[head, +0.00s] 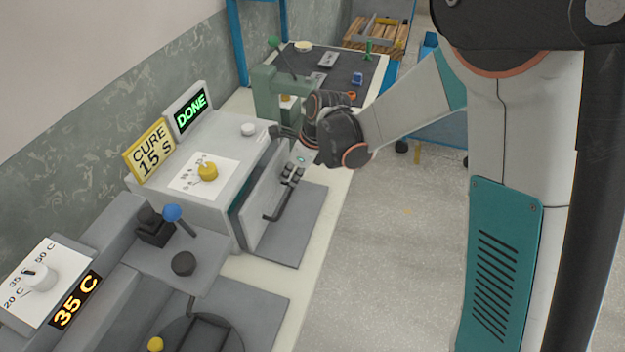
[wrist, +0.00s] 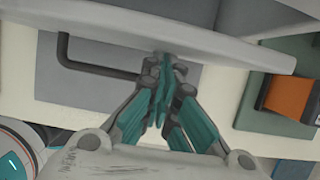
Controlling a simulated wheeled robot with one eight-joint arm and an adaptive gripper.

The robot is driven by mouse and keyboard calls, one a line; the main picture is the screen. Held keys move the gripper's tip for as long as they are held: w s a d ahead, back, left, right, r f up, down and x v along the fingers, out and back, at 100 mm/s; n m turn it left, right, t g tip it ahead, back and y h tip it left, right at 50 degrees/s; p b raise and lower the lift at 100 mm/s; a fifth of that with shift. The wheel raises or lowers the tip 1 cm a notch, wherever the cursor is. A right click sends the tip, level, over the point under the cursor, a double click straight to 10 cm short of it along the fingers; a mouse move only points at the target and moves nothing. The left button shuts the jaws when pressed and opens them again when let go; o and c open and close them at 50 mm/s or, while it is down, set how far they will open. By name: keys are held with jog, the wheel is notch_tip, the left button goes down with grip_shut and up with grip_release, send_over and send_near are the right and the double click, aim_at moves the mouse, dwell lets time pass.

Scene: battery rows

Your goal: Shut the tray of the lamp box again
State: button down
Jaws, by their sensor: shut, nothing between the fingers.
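The lamp box (head: 215,150) is a grey case with a yellow "CURE 15 S" sign (head: 150,150) and a green "DONE" display (head: 191,110). Its tray front (head: 262,205) stands a little out from the case, with a dark gap behind it. A dark bar handle (head: 277,215) is on the tray front and also shows in the wrist view (wrist: 95,68). My gripper (head: 291,177) is shut and empty at the outer face of the tray front, beside the handle. In the wrist view its fingertips (wrist: 163,68) meet or nearly meet that face; contact is unclear.
A yellow knob (head: 207,171) sits on top of the lamp box. A green press (head: 266,90) stands just beyond it. A grey unit with a "35 C" display (head: 75,299) and a blue-knobbed lever (head: 172,212) is nearer. Open floor (head: 400,240) lies to the right.

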aim_at(280, 168)
jog(key=shift+w+a, duration=0.35)
jog(key=shift+a, duration=0.55)
jog(key=shift+w+a, duration=0.3)
jog(key=shift+a, duration=0.55)
